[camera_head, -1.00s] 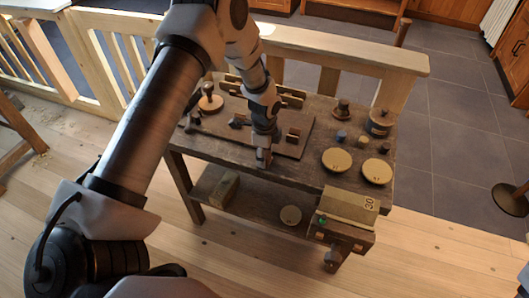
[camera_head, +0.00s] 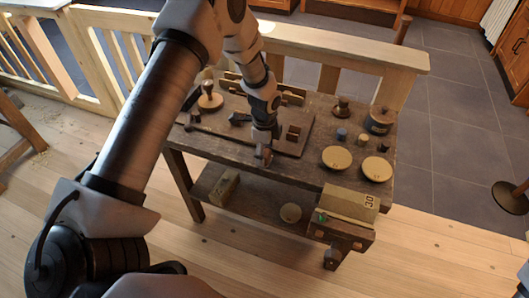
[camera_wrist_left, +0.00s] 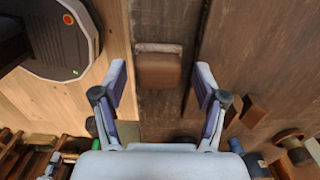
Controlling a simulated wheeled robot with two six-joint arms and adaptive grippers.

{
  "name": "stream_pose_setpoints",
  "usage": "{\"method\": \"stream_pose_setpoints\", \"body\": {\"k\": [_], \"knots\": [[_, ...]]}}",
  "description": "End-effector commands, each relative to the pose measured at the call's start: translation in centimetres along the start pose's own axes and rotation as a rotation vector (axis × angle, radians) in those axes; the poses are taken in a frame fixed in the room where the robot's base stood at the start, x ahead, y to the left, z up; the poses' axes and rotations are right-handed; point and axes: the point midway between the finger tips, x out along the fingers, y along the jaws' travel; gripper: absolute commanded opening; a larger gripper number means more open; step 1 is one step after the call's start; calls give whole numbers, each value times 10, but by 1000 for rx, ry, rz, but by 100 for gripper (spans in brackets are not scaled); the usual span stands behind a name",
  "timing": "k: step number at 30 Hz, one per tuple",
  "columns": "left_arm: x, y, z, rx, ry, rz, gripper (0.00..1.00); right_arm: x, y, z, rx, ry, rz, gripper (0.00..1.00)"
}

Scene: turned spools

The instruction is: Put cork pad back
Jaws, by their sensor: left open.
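No single thing can be told surely as the cork pad. A small brown block with a paler, rough edge (camera_wrist_left: 158,68) lies between and ahead of my left fingers in the left wrist view, apart from both. My left gripper (camera_head: 263,152) is open, low over the bench's front edge; it also shows in the left wrist view (camera_wrist_left: 160,88). Two round tan discs, a left one (camera_head: 337,158) and a right one (camera_head: 377,169), lie on the bench's right part. My right gripper is out of view.
The dark wooden bench (camera_head: 205,151) carries a board (camera_head: 289,149) with small wooden parts. A knobbed wooden piece (camera_head: 210,97) stands behind left. A lidded pot (camera_head: 380,121) stands at right.

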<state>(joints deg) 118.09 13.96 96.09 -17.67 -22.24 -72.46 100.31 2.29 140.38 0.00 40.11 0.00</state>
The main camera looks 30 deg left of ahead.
Motion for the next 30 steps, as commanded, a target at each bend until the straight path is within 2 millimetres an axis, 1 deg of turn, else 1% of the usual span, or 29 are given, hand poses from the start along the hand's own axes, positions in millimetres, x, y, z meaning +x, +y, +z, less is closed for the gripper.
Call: {"method": "stream_pose_setpoints", "body": {"k": [5, 9, 13, 15, 18, 30], "knots": [[-41, -1, 0, -2, 2, -4, 72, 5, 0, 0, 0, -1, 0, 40], [-78, -1, 0, -1, 2, -4, 72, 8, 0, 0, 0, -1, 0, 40], [-101, 0, 0, -1, 1, -1, 72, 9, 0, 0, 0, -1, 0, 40], [-108, 0, 0, -1, 1, 0, 72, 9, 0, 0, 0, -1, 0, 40], [-112, 1, 0, -1, 0, 2, 72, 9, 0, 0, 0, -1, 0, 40], [-111, 1, 0, -1, 0, 1, 72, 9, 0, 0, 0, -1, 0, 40]]}}
